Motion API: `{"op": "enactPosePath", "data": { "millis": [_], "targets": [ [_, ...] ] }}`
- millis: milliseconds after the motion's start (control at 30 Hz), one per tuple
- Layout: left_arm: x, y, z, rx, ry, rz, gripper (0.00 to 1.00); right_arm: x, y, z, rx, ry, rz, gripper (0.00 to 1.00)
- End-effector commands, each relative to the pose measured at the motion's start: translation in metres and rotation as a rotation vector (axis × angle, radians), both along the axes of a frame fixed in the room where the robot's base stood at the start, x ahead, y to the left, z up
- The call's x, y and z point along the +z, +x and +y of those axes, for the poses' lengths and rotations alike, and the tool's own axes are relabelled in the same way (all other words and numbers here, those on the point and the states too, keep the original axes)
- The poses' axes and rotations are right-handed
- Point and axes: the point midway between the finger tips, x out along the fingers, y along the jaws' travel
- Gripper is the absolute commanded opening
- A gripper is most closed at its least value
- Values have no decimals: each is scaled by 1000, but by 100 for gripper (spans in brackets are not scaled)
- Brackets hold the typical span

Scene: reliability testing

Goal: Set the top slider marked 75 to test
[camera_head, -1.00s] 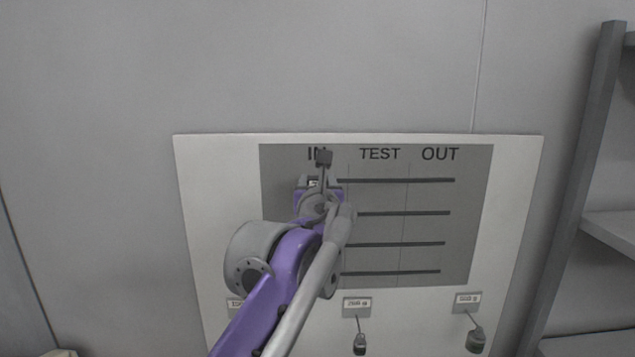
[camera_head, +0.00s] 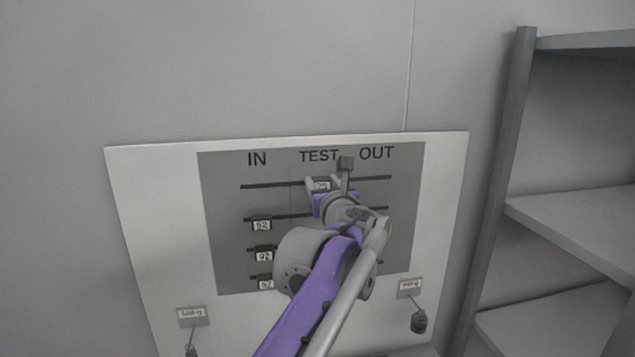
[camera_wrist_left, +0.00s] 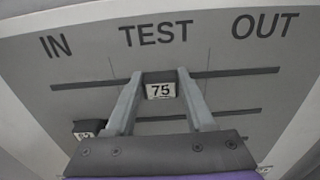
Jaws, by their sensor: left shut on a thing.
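The slider marked 75 (camera_wrist_left: 160,90) sits on the top rail, under the word TEST, in the left wrist view. In the head view this slider (camera_head: 321,185) also lies on the top rail below TEST. My left gripper (camera_wrist_left: 160,88) has one finger on each side of the slider and is shut on it. In the head view my left gripper (camera_head: 322,186) partly covers the slider and the rail. The grey board (camera_head: 225,235) carries the columns IN, TEST and OUT. My right gripper is in neither view.
Lower sliders (camera_head: 262,225) stand under IN on their own rails. Grey shelving (camera_head: 515,150) stands to the right. The wall above the board is bare.

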Motion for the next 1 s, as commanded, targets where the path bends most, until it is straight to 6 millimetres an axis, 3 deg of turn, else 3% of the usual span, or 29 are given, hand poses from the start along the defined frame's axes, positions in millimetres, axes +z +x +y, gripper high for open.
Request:
{"op": "enactPosePath", "data": {
  "millis": [33, 67, 200, 567, 1000],
  "targets": [
    [1, 0, 1, 2, 4, -2, 0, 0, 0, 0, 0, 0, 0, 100],
    [1, 0, 1, 2, 3, -1, 59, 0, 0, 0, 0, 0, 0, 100],
    [1, 0, 1, 2, 2, -1, 84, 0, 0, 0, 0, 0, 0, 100],
    [0, -4, -1, 0, 1, -1, 85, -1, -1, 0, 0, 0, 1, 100],
    [-2, -79, -23, -3, 1, 0, 85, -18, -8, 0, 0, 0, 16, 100]
  ]
}}
